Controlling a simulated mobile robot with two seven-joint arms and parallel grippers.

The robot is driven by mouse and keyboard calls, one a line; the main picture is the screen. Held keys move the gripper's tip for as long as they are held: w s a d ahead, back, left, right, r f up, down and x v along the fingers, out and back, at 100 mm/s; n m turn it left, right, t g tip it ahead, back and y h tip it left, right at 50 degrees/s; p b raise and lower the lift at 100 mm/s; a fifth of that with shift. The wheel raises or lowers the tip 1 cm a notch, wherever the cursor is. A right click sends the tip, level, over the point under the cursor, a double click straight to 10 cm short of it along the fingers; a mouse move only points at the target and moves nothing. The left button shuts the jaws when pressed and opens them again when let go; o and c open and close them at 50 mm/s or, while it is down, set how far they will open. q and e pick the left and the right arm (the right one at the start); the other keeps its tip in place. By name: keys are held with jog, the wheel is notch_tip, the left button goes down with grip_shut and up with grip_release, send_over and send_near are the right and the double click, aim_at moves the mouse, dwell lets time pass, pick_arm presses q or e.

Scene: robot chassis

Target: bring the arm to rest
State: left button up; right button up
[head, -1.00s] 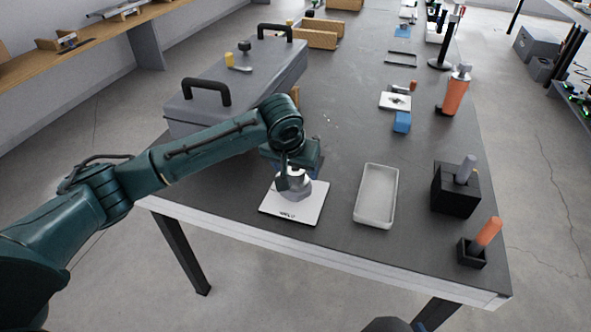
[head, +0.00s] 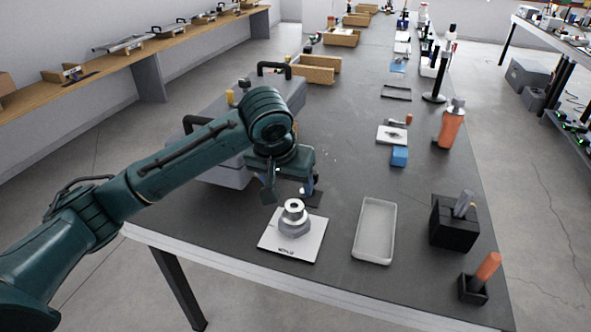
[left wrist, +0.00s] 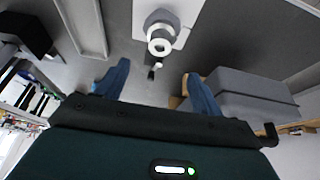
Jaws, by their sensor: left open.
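My left arm (head: 185,160) reaches in from the left over the dark workbench. My left gripper (head: 290,196) is open and empty, its fingers pointing down, above and just behind a white square plate (head: 312,248). A silver metal part (head: 294,222) with a round stepped top stands on the plate, apart from the fingers. The left wrist view shows the two blue fingertips (left wrist: 158,78) spread wide, with the metal part (left wrist: 160,35) beyond them on the plate (left wrist: 186,12). My right gripper is not in view.
A large grey case (head: 215,173) with black handles lies behind my left arm. A pale empty tray (head: 375,232) is right of the plate. A black block (head: 452,222), an orange-handled tool in a holder (head: 484,270) and a blue block (head: 399,156) stand farther right.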

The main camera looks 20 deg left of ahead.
pick_arm(q)
jog(key=s+d+f+h+p, duration=0.1)
jog(key=s+d+f, duration=0.1)
jog(key=d+f, duration=0.1)
jog(key=s+d+f+m+t+h, duration=0.1)
jog(key=d+f+h, duration=0.1)
jog(key=f, duration=0.3)
jog(key=s+d+f+m+t+h+p, duration=0.1)
jog(key=s+d+f+h, duration=0.1)
jog(key=d+f, duration=0.2)
jog(key=shift+s+f+p, duration=0.1)
jog(key=shift+s+p, duration=0.2)
jog(key=shift+s, duration=0.05)
jog(key=s+a+f+t+y+p, duration=0.1)
jog(key=s+a+f+t, duration=0.1)
jog(key=s, duration=0.5)
jog(key=s+a+f+t+p, duration=0.1)
jog(key=s+a+f+t, duration=0.1)
jog(key=s+a+f, duration=0.3)
jog(key=s, duration=0.3)
jog(key=shift+s+f+m+y, duration=0.2)
jog(key=shift+m+y, duration=0.1)
jog(key=shift+y, duration=0.1)
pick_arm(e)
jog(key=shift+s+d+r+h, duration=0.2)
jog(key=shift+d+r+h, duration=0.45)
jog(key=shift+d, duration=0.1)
